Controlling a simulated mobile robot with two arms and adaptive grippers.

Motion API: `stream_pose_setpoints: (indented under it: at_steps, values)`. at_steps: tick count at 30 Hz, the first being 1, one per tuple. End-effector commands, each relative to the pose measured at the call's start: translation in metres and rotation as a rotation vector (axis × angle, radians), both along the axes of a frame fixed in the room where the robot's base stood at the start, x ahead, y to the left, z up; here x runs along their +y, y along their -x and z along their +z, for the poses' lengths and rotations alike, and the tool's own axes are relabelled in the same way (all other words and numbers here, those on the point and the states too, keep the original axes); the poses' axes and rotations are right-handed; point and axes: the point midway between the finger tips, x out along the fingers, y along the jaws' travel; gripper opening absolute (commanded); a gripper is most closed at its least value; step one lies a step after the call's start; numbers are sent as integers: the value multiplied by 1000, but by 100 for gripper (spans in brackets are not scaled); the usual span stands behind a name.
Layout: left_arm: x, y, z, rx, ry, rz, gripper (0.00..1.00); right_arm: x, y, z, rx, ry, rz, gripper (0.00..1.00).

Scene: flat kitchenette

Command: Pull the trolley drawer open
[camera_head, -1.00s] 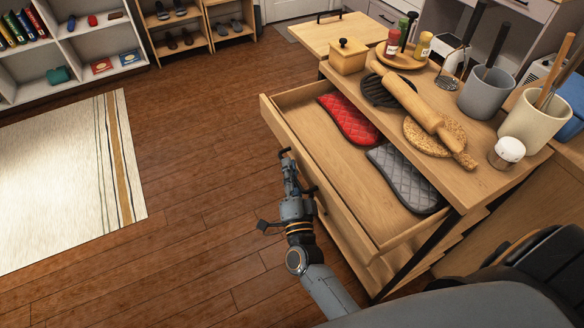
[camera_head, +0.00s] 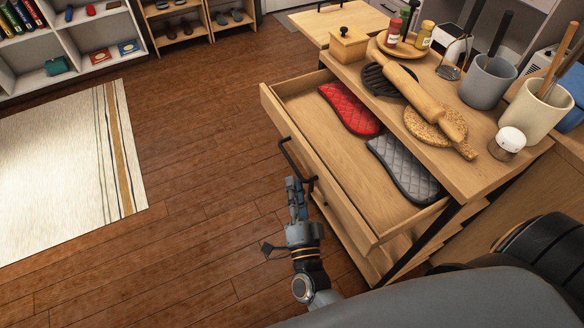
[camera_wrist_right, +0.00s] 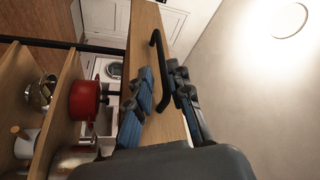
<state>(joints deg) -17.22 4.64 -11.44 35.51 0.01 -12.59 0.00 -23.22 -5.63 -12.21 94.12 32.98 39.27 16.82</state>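The trolley drawer (camera_head: 375,187) is pulled well out of the wooden trolley, with its inside showing. Its black bar handle (camera_head: 288,155) is on the drawer front and also shows in the right wrist view (camera_wrist_right: 155,45). My right gripper (camera_head: 297,184) is just outside the drawer front, by the lower end of the handle. In the wrist view the fingers of this gripper (camera_wrist_right: 164,88) are spread apart, with part of the handle seen in the gap between them. They do not look closed on it. My left gripper is not in view.
The drawer holds a red quilted mitt (camera_head: 350,108) and a grey one (camera_head: 405,168). The trolley top carries a rolling pin (camera_head: 410,90), a grey utensil pot (camera_head: 487,82) and a cream one (camera_head: 533,112). Wooden floor (camera_head: 200,190) lies clear left of the drawer.

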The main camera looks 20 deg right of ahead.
Motion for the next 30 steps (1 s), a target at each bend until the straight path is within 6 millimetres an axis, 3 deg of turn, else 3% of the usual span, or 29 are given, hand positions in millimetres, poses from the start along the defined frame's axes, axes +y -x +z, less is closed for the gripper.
stream_pose_setpoints:
  at_steps: [3,9,27,30]
  values:
    - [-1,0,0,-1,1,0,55,5,20,-5,2,2,1,20]
    - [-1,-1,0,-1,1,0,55,9,38,-8,-1,0,-1,20]
    - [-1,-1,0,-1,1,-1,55,10,39,-9,1,2,0,20]
    - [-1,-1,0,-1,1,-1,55,15,38,-23,39,28,24,20]
